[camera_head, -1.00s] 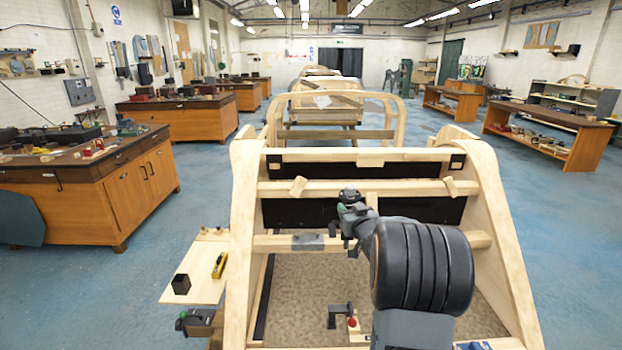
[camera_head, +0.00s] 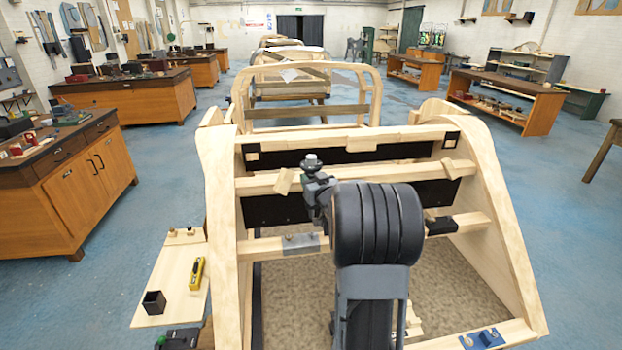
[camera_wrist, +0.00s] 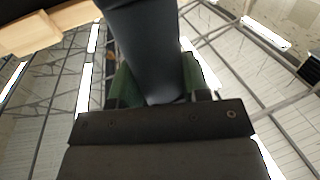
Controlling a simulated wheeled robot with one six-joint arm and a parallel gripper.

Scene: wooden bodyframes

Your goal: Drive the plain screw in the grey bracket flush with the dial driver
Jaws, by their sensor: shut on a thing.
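The grey bracket (camera_head: 301,244) lies on the middle wooden rail of the nearest bodyframe, in the head view. Small bumps show on its top edge; I cannot tell which is the plain screw or how far it stands out. My gripper (camera_head: 319,190) is above and just right of the bracket. In the wrist view, its green-lined fingers (camera_wrist: 160,88) are shut on a thick dark grey body (camera_wrist: 142,45), apparently the dial driver. A round grey-topped dark knob (camera_head: 312,161) shows above the gripper in the head view. The driver's lower end is hidden.
A side board (camera_head: 170,285) at left bears a black open box (camera_head: 154,302) and a yellow tool (camera_head: 197,273). A black block (camera_head: 440,226) sits on the rail at right. A blue plate (camera_head: 483,338) lies on the front rail. Workbenches stand left and right.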

